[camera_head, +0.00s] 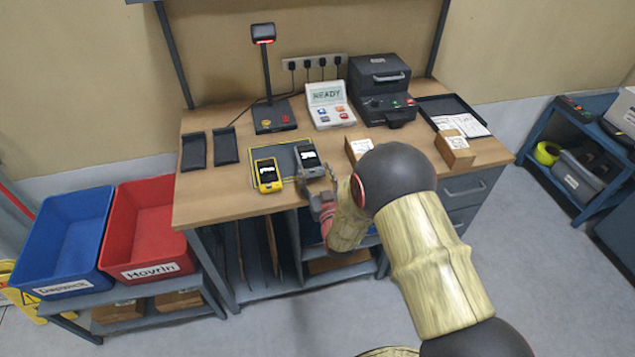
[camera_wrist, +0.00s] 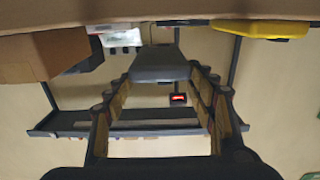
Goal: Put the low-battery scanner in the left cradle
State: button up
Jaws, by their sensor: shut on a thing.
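A grey scanner (camera_head: 309,160) is at the right end of the dark mat on the desk, with a lit screen too small to read. My gripper (camera_head: 326,192) is at its near end, shut on it. In the wrist view the grey scanner (camera_wrist: 160,62) shows between my two fingers (camera_wrist: 163,80). A yellow scanner (camera_head: 268,175), also lit, lies just left of it, and it shows at the top right of the wrist view (camera_wrist: 262,28). The left cradle (camera_head: 193,151) and right cradle (camera_head: 226,146) are dark, empty-looking slots at the desk's left.
A lamp-like stand (camera_head: 272,115), a console reading READY (camera_head: 329,112) and a black printer (camera_head: 381,95) stand behind. Small boxes (camera_head: 454,148) are on the right. Blue (camera_head: 62,240) and red (camera_head: 150,228) bins stand left. Desk between mat and cradles is clear.

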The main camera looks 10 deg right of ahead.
aim_at(318, 185)
jog(key=shift+w+d+f, duration=0.4)
jog(key=shift+d+f, duration=0.1)
jog(key=shift+f, duration=0.2)
jog(key=shift+f+b, duration=0.9)
jog(key=shift+f, duration=0.45)
jog(key=shift+f+b, duration=0.3)
jog(key=o, duration=1.3)
jog(key=shift+o, duration=0.5)
jog(key=shift+r+p, duration=0.1)
jog(key=shift+p, duration=0.3)
